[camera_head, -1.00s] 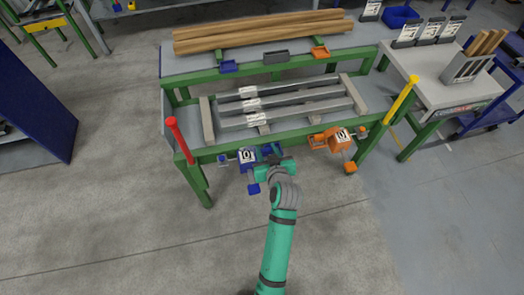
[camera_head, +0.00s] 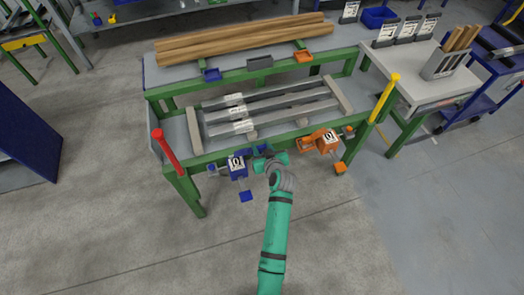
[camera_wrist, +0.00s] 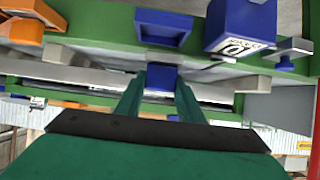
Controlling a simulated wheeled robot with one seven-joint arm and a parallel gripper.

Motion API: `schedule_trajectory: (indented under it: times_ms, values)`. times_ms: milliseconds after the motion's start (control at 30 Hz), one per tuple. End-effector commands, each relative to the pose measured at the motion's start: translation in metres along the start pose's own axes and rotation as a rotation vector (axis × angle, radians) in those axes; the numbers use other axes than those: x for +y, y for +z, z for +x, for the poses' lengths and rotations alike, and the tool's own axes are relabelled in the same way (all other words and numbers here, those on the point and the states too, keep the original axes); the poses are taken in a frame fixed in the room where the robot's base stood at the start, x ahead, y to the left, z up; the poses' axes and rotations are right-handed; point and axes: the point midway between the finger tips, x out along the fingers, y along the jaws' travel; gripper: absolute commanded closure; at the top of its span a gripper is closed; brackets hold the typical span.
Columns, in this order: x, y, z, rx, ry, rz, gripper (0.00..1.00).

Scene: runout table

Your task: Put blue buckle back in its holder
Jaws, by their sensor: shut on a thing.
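My gripper (camera_head: 264,153) is at the front rail of the green-framed table. In the wrist view (camera_wrist: 160,85) its two fingers are shut on a small blue block, which I take for the blue buckle (camera_wrist: 163,77). In the head view the buckle is mostly hidden by my gripper. A blue open-topped tray (camera_wrist: 163,27), possibly the holder, lies close to the buckle in the wrist view. The blue box labelled 10 (camera_head: 237,165) is mounted left of my gripper in the head view; it also shows in the wrist view (camera_wrist: 240,25).
An orange unit (camera_head: 327,142) is mounted right of my gripper. Red (camera_head: 165,150) and yellow (camera_head: 384,98) posts stand at the table's corners. Grey bars (camera_head: 268,110) lie on the table; blue (camera_head: 211,74), grey (camera_head: 260,62) and orange (camera_head: 303,57) trays sit behind. Floor in front is clear.

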Motion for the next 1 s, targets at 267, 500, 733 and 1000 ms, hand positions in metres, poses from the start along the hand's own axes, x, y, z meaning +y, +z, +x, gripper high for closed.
schedule_trajectory:
  times_ms: [267, 500, 733, 1000]
  values:
    - [0.007, 0.017, 0.017, -0.002, 0.000, 0.002, 0.92]
    - [0.007, 0.033, 0.026, 0.001, 0.001, -0.001, 0.92]
    - [0.007, 0.033, 0.026, 0.001, 0.001, -0.001, 0.92]
    - [0.007, 0.036, 0.028, 0.000, 0.000, -0.001, 0.47]
